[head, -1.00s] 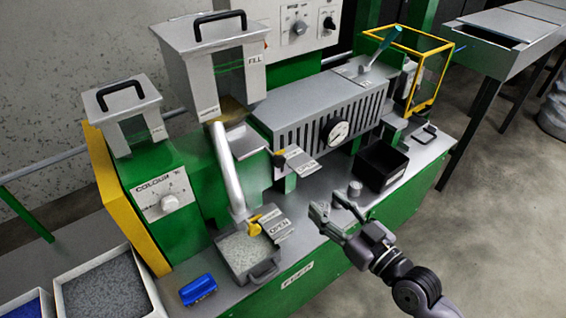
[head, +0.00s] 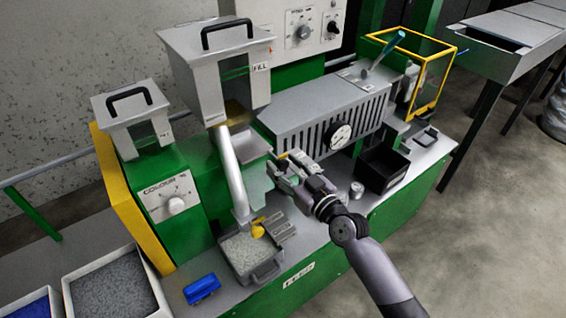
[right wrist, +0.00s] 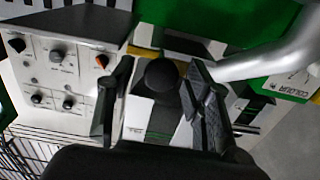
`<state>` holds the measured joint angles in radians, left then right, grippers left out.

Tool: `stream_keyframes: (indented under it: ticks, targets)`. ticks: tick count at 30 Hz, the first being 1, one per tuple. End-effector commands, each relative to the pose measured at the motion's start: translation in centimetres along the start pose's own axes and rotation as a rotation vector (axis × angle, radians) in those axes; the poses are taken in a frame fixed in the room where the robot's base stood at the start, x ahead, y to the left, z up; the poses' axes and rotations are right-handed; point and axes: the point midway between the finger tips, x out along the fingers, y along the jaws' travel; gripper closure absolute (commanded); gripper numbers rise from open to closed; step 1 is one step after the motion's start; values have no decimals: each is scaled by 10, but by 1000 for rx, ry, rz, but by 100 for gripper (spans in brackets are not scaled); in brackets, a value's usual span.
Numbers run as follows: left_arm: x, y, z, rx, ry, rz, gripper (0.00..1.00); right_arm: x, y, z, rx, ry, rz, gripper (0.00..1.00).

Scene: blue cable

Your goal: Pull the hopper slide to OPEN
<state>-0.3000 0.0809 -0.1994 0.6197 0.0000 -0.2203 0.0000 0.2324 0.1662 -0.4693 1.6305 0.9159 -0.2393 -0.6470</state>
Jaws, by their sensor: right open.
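The hopper (head: 215,75) is a large grey bin with a black handle and a FILL label. Below it a grey slide plate (head: 250,143) sticks out toward the front. My right gripper (head: 281,173) is at the slide's front end, open. In the right wrist view a round black knob (right wrist: 160,75) shows between the two spread fingers (right wrist: 160,100), with a gap on each side. The gripper hides the knob in the head view. A label plate (head: 301,158) beside the gripper is partly covered. My left gripper is not in view.
A vented grey housing (head: 325,110) stands behind the gripper. A black bin (head: 382,168) and a small metal cup (head: 356,190) are to the right.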

Motion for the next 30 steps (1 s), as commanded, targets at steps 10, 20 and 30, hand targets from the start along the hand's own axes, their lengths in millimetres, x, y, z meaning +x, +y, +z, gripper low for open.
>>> stream_keyframes:
  ticks: [10,20,30]
  targets:
    - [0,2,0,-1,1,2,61,10,0,0,0,0,0,53]
    - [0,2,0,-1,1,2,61,10,0,0,0,-1,0,69]
    - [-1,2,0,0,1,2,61,10,0,0,0,-1,0,92]
